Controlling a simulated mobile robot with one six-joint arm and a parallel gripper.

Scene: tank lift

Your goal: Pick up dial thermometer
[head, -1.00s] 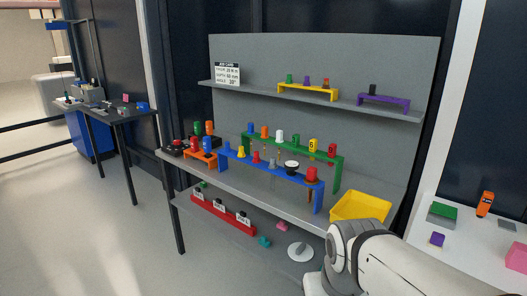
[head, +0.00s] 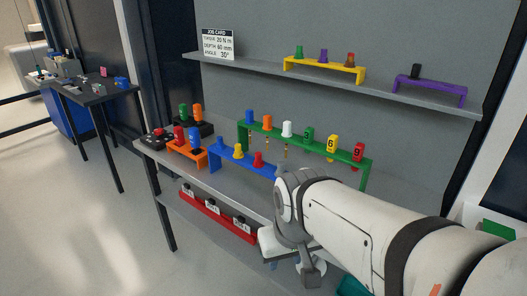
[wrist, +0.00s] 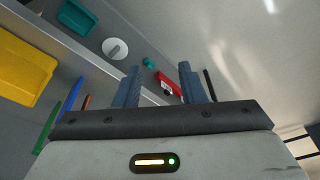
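I cannot clearly make out a dial thermometer in either current view. My arm covers the right part of the blue rack (head: 232,168), where a white disc-topped piece stood in the earlier head view. My gripper (wrist: 160,66) is open in the wrist view, its two blue-grey fingers apart with nothing held between them. In the head view my wrist is in front of the bench, and the fingers are not clear. A white disc with a grey bar (wrist: 115,49) lies low beyond the fingers in the wrist view; I cannot tell what it is.
A green rack (head: 368,174) with several colored tools stands behind the blue one. An orange rack (head: 176,149) is at left. A red labelled rack (head: 217,221) is on the lower shelf. A yellow bin (wrist: 25,65) shows in the wrist view. Upper shelf (head: 240,66) overhangs the bench.

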